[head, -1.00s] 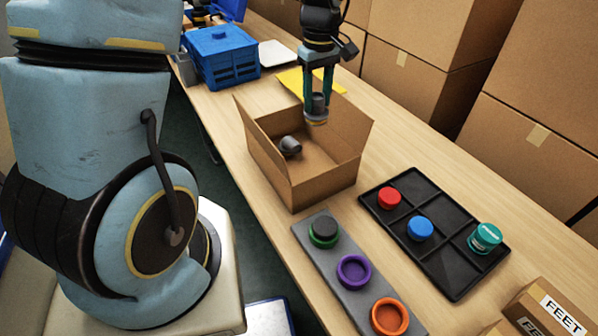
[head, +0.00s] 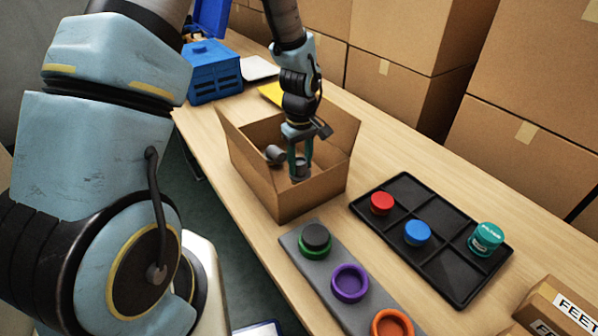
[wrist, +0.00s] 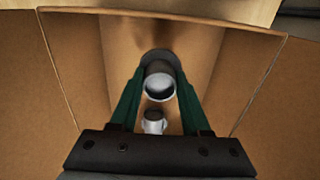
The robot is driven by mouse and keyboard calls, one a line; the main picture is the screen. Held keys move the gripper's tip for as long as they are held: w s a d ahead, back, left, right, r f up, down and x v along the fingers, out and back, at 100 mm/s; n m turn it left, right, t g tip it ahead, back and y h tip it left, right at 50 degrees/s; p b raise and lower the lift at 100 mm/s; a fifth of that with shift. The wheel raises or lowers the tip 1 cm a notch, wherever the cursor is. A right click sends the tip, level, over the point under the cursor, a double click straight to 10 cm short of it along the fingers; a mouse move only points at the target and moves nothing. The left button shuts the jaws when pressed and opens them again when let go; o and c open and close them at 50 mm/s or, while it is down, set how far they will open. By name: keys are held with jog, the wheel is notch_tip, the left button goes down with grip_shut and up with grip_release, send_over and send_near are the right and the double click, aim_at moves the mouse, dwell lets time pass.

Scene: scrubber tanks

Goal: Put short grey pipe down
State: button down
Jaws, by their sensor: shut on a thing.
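My gripper (head: 300,172) is inside the open cardboard box (head: 314,196), pointing down, with its green fingers shut on the short grey pipe (head: 300,167). In the wrist view the pipe (wrist: 158,88) sits between the fingertips, its round end toward the camera. Whether its lower end touches the box floor I cannot tell. A second grey piece (head: 275,154) lies in the box to the left of the held pipe. It also shows in the wrist view (wrist: 153,123), below the held pipe and apart from it.
A black tray (head: 457,282) holds red (head: 382,203), blue (head: 417,232) and teal (head: 486,239) pieces. A grey board (head: 325,275) with coloured rings stands in front of the box. A blue crate (head: 215,75) is behind. The box flaps stand up around my gripper.

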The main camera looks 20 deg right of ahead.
aim_at(300, 174)
jog(key=shift+f, duration=1.85)
jog(key=shift+f, duration=0.2)
jog(key=shift+c, duration=1.8)
grip_release()
notch_tip(300, 174, up, 12)
jog(key=shift+r+b, duration=0.25)
jog(key=shift+b, duration=0.7)
jog(key=shift+s, duration=0.1)
